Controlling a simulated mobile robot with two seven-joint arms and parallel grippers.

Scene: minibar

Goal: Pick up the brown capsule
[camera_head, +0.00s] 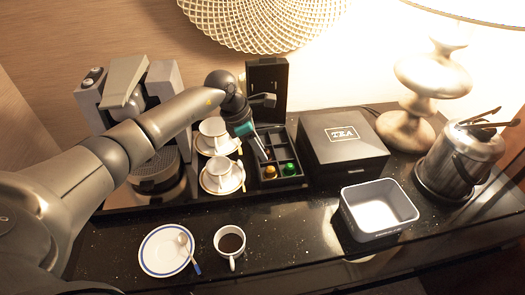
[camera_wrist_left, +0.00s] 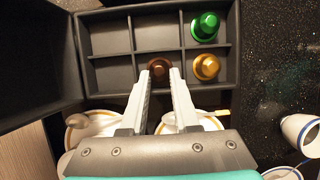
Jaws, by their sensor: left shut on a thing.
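The brown capsule (camera_wrist_left: 159,67) is in the left wrist view, in a middle compartment of the black divided box (camera_wrist_left: 112,70). My left gripper (camera_wrist_left: 160,76) reaches down into that compartment, shut on the brown capsule with a fingertip at each side. The fingers partly cover the capsule. In the head view my left gripper (camera_head: 262,156) is over the box (camera_head: 297,183), and the brown capsule cannot be made out there. A gold capsule (camera_wrist_left: 206,67) and a green capsule (camera_wrist_left: 205,27) sit in compartments beside it. My right gripper is not in view.
Stacked cups and saucers (camera_head: 222,184) stand left of the box, beside the coffee machine (camera_head: 145,130). A black TEA box (camera_head: 342,140) stands right. A coffee cup (camera_head: 229,243), a plate (camera_head: 163,262) and a square bin (camera_head: 378,210) are in front.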

